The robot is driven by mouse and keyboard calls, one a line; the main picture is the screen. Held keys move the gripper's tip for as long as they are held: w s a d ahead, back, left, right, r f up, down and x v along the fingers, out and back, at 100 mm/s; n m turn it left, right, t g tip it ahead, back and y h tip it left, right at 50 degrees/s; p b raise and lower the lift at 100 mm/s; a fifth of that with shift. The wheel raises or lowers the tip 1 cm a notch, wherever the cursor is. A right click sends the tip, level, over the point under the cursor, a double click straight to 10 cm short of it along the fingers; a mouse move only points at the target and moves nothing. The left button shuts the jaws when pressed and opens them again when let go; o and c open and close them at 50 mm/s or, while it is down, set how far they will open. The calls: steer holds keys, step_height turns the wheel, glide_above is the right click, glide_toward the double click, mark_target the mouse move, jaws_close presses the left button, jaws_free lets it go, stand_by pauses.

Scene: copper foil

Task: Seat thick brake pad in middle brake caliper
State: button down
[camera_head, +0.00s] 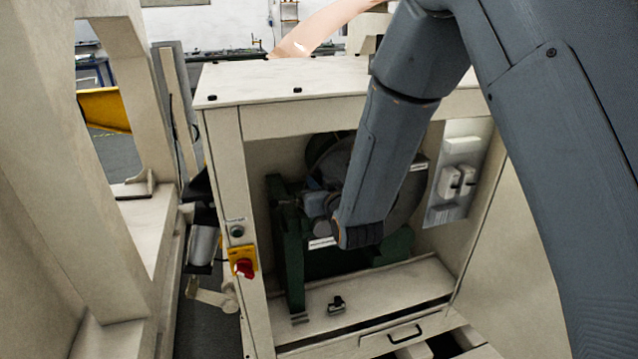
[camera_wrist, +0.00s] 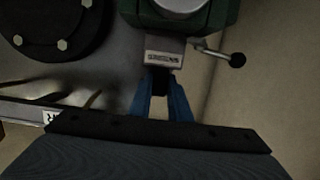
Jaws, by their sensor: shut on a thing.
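My gripper (camera_wrist: 161,88) shows in the wrist view as two blue fingers, shut on a small dark piece (camera_wrist: 160,80), apparently the thick brake pad. The piece is mostly hidden between the fingers. Just beyond the fingertips is a grey metal block with a label (camera_wrist: 164,52), below a green housing (camera_wrist: 219,14); it may be the middle brake caliper. The piece is close to this block's lower edge; I cannot tell if it is inside or touching. In the head view my arm hides the fingers.
The cabinet (camera_head: 225,87) encloses a large grey disc (camera_head: 405,203) and green frame (camera_head: 291,260). A small dark fixture (camera_head: 336,304) sits on its bottom ledge. A black-knobbed lever (camera_wrist: 237,60) sticks out right of the block. A red-and-yellow switch (camera_head: 243,262) is on the left post.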

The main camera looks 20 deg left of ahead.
steer(key=shift+a+f+b, duration=0.1)
steer(key=shift+a+b, duration=0.2)
steer(key=shift+b, duration=0.05)
stand_by(0.3)
steer(key=shift+f, duration=0.5)
steer(key=shift+w+d+f+b, duration=0.3)
steer(key=shift+f+b, duration=0.2)
steer(key=shift+b, duration=0.3)
stand_by(0.4)
steer(key=shift+s+f+b, duration=0.1)
steer(key=shift+f+b, duration=0.8)
steer(key=shift+f, duration=0.35)
steer(key=c, duration=1.6)
jaws_free()
steer(key=shift+d, duration=0.1)
steer(key=shift+o, duration=0.2)
